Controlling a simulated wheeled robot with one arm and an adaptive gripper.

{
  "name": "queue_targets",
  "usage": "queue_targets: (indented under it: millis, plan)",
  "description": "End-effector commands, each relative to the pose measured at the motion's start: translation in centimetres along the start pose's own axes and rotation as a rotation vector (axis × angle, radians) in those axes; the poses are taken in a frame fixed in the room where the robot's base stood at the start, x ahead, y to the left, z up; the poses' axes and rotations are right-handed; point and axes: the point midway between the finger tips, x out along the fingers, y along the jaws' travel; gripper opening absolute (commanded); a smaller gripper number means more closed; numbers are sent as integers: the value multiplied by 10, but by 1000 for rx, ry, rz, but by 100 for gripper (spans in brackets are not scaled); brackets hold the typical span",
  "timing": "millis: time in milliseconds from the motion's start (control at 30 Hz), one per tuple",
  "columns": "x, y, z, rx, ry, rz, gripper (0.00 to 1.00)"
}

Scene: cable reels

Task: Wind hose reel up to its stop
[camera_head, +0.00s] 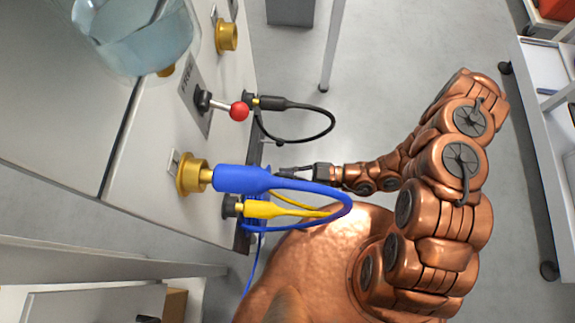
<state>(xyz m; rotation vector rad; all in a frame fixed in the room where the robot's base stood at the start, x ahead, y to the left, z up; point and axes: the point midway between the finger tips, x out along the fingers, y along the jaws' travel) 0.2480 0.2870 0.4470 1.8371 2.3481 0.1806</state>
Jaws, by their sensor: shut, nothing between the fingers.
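No hose reel can be made out with certainty in the head view. My gripper (284,172) is small and dark at the end of my copper-coloured arm. It is shut and empty, close to the edge of a pale cabinet (150,150), between a black cable and a blue cable. Whether it touches anything there cannot be told. The black cable (325,128) loops from a plug on the cabinet. The blue cable (340,200) loops from a thick blue plug (240,179) at a brass fitting (192,174). A yellow cable (270,209) lies beside it.
A lever with a red knob (239,111) sticks out from the cabinet, and another brass fitting (228,36) sits above it. A clear bluish container (135,35) stands at upper left. A white wheeled cart (545,130) is at right. Grey floor (400,60) is open between.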

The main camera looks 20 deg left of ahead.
Motion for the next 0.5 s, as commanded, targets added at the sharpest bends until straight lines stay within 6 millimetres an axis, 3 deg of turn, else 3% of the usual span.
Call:
queue_targets:
  millis: [333, 500]
  plan:
    - [-1, 1, 5, 0, -10, 2, 0]
    - [-3, 4, -4, -2, -9, 3, 0]
